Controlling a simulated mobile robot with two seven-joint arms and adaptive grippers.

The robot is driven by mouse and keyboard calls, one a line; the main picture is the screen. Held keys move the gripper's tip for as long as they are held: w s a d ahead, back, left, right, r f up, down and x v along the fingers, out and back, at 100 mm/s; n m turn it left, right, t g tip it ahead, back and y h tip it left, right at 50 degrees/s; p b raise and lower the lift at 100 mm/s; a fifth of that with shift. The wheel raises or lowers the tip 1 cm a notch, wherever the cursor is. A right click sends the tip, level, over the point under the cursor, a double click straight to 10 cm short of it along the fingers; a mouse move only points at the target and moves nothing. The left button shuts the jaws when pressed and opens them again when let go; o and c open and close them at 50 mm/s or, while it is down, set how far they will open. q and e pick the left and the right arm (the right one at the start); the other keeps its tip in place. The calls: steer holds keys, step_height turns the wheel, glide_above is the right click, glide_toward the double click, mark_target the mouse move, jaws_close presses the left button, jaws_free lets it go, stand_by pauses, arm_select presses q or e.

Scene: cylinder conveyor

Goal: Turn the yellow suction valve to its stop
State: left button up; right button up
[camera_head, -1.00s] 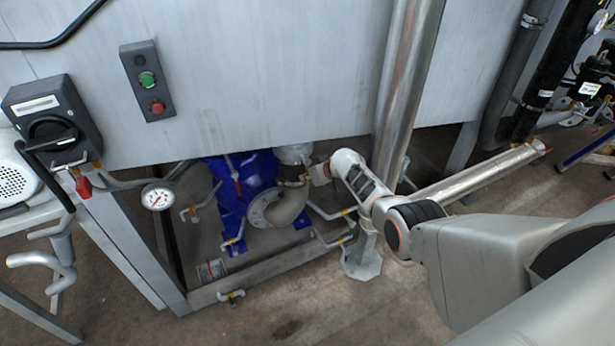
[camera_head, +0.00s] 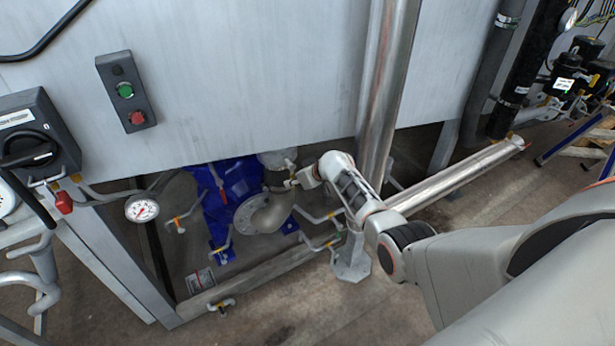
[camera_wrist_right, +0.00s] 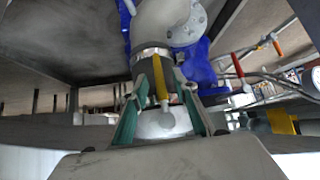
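The yellow valve handle (camera_wrist_right: 160,80) stands upright in the right wrist view, in front of the metal collar below the curved pipe. My right gripper (camera_wrist_right: 158,98) is open, with one teal-padded finger on each side of the handle. Gaps show between the handle and both fingers, and I cannot tell whether either touches it. In the head view my right gripper (camera_head: 303,179) is beside the pipe elbow (camera_head: 272,211) at the blue pump (camera_head: 214,205). The handle is too small there to make out clearly. My left gripper is not in view.
A grey tank panel (camera_head: 250,75) overhangs the pump. A steel pipe (camera_head: 384,90) rises close to my right wrist. A pressure gauge (camera_head: 142,208) is on the left. The floor (camera_head: 290,305) in front is open.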

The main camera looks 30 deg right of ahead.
steer(key=v, duration=0.9)
steer(key=shift+s+r, duration=0.15)
steer(key=shift+s, duration=0.1)
steer(key=s+a+f+h, duration=0.2)
steer(key=s+a+f, duration=0.1)
steer(key=s+f, duration=1)
steer(key=s+a+r+t+y, duration=0.1)
steer(key=s+a, duration=0.4)
steer(key=s, duration=0.6)
steer(key=s+a+r+n+t+y, duration=0.1)
steer(key=s+a, duration=0.4)
steer(key=s, duration=0.7)
steer(key=shift+s+a, duration=0.15)
steer(key=shift+a, duration=0.2)
